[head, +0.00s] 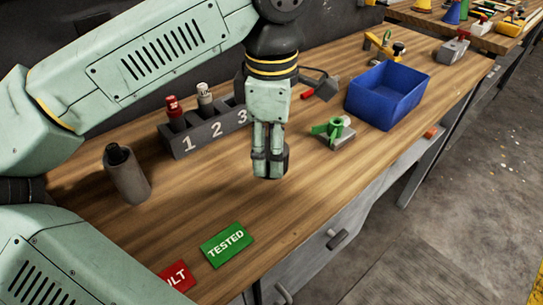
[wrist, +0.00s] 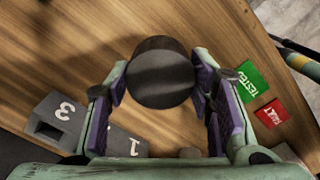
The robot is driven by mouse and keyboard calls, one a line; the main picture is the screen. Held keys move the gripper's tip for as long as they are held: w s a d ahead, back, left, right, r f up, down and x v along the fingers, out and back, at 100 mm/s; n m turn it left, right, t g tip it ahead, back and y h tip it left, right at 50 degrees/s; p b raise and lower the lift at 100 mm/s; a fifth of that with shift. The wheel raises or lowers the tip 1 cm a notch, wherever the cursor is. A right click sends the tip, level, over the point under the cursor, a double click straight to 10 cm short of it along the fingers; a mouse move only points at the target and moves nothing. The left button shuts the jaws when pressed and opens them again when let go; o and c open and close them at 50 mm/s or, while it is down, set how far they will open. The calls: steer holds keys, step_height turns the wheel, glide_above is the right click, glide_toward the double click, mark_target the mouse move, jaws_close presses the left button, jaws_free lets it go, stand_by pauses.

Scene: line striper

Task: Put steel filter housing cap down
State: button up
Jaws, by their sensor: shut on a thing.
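My gripper (head: 268,158) points down over the middle of the wooden bench. It is shut on a dark, round steel filter housing cap (head: 272,167). In the wrist view the cap (wrist: 160,72) sits between the two purple-padded fingers, its broad round face toward the camera. I cannot tell how much gap there is between the cap and the bench top (head: 190,215).
A numbered grey block (head: 205,135) holds red-topped and grey-topped pieces in slots 1 and 2. A grey bottle-like cylinder (head: 127,175) stands left. Green TESTED (head: 227,244) and red (head: 177,277) plates lie in front. A blue bin (head: 388,95) and green-handled valve (head: 334,130) are right.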

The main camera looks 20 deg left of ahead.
step_height(320, 180, down, 3)
steer(key=shift+s+f+p, duration=0.1)
steer(key=shift+f+p, duration=0.05)
steer(key=shift+p, duration=0.2)
steer(key=shift+f, duration=0.1)
steer(key=shift+f+b, duration=0.25)
steer(key=shift+b, duration=0.15)
steer(key=o, duration=1.4)
steer(key=shift+r, duration=0.1)
step_height(320, 180, up, 12)
steer(key=shift+r, duration=0.2)
